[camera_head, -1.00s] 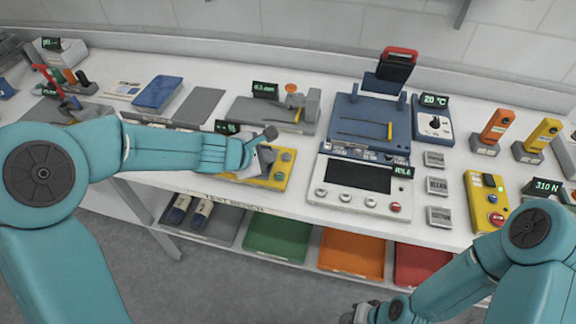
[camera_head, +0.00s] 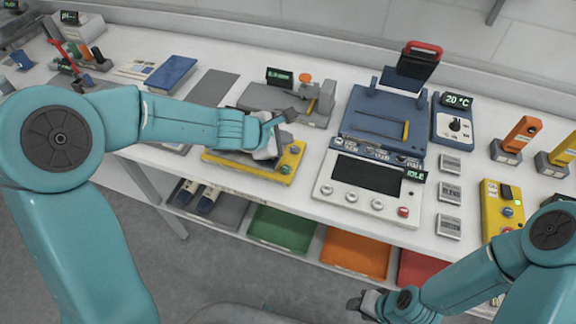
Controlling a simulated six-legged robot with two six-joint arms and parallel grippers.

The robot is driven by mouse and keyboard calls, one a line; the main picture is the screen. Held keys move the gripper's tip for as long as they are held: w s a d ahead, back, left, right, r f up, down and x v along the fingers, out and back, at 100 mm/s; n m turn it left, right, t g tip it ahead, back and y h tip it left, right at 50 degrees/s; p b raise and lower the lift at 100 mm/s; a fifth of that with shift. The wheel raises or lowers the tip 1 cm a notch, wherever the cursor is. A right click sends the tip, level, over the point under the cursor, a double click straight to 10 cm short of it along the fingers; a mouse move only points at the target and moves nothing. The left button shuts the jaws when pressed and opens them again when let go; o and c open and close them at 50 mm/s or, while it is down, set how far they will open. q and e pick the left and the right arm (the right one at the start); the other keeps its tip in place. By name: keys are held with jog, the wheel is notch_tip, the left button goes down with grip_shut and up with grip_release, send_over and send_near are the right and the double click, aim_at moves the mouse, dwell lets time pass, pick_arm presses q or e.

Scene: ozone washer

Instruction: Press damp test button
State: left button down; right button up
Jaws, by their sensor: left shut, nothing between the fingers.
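A yellow-based device (camera_head: 235,167) with a couple of small round buttons (camera_head: 287,168) at its right end sits near the front edge of the bench. No readable label shows which button is the damp test one. My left gripper (camera_head: 276,132) is shut and empty, above the grey part of this device and just left of the buttons. Contact cannot be told. My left forearm hides the back left of the device. My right gripper (camera_head: 362,306) hangs low in front of the bench, far from the device; its jaws are too small to read.
A white panel (camera_head: 330,200) with a dark screen, several knobs and an "IDLE" display stands right of the device. A blue press-like unit (camera_head: 365,115) is behind it. A grey fixture with an orange knob (camera_head: 305,76) stands behind my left gripper. Coloured trays (camera_head: 283,228) lie below.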

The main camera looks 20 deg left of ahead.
aim_at(283, 170)
pick_arm(q)
jog(key=f+b, duration=0.2)
jog(key=f, duration=0.1)
jog(key=f+b, duration=0.2)
jog(key=b, duration=0.1)
jog(key=f+b, duration=0.3)
jog(key=shift+a+f, duration=0.25)
jog(key=shift+f, duration=0.1)
jog(key=shift+d+b, duration=0.1)
jog(key=shift+b, duration=0.2)
jog(key=shift+f, duration=0.15)
dwell(1.1)
